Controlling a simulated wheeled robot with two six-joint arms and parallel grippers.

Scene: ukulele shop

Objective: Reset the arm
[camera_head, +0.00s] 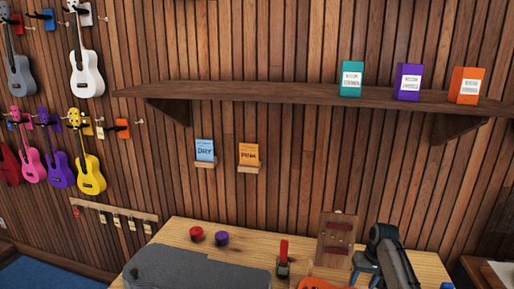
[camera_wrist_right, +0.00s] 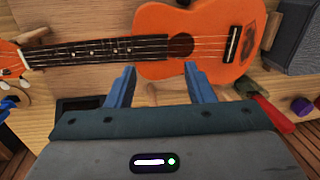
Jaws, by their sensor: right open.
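My right arm reaches over the wooden workbench at the lower right of the head view. My right gripper (camera_head: 362,268) has blue fingers and shows small there. In the right wrist view the two fingers of my right gripper (camera_wrist_right: 158,78) stand apart with nothing held between them. An orange ukulele (camera_wrist_right: 205,28) lies just beyond the fingertips; I cannot tell whether they touch it. The head view shows only part of the orange ukulele (camera_head: 316,284) at its bottom edge. My left gripper is not in view.
The workbench (camera_head: 180,234) also bears a grey case-like object (camera_head: 195,268), a red round item (camera_head: 196,233), a purple one (camera_head: 222,238), a red-handled tool (camera_head: 283,254) and a wooden board (camera_head: 337,238). A shelf (camera_head: 250,94) with boxes and several hanging ukuleles line the wall.

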